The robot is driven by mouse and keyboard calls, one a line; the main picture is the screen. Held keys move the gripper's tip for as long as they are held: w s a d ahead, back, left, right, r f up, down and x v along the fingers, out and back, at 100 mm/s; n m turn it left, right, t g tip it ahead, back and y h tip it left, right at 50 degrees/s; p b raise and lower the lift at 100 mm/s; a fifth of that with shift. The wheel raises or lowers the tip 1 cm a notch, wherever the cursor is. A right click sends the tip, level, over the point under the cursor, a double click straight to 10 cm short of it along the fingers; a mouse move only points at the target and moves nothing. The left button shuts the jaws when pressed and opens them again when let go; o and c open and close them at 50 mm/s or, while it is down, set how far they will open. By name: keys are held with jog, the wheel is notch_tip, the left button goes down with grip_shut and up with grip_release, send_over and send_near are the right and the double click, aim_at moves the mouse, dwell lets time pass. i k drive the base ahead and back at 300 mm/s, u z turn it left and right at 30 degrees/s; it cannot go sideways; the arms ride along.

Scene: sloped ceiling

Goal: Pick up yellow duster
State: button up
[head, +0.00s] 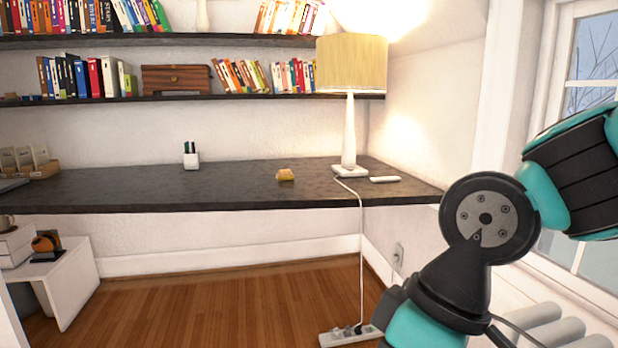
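A small yellow object (285,175), which looks like the duster, lies on the dark desk shelf (238,190), near its middle and left of the lamp. My arm shows at the right side of the head view, well in front of the desk. My gripper is outside the picture, so its state does not show. Nothing covers the yellow object.
A lamp (349,130) and a white flat item (384,179) stand right of the yellow object. A pen cup (191,156) is to its left. A cord (361,245) runs down to a power strip (350,336). The wooden floor (215,312) before the desk is clear.

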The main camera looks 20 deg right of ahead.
aim_at(285, 174)
jog(key=z, duration=0.05)
jog(key=i, duration=1)
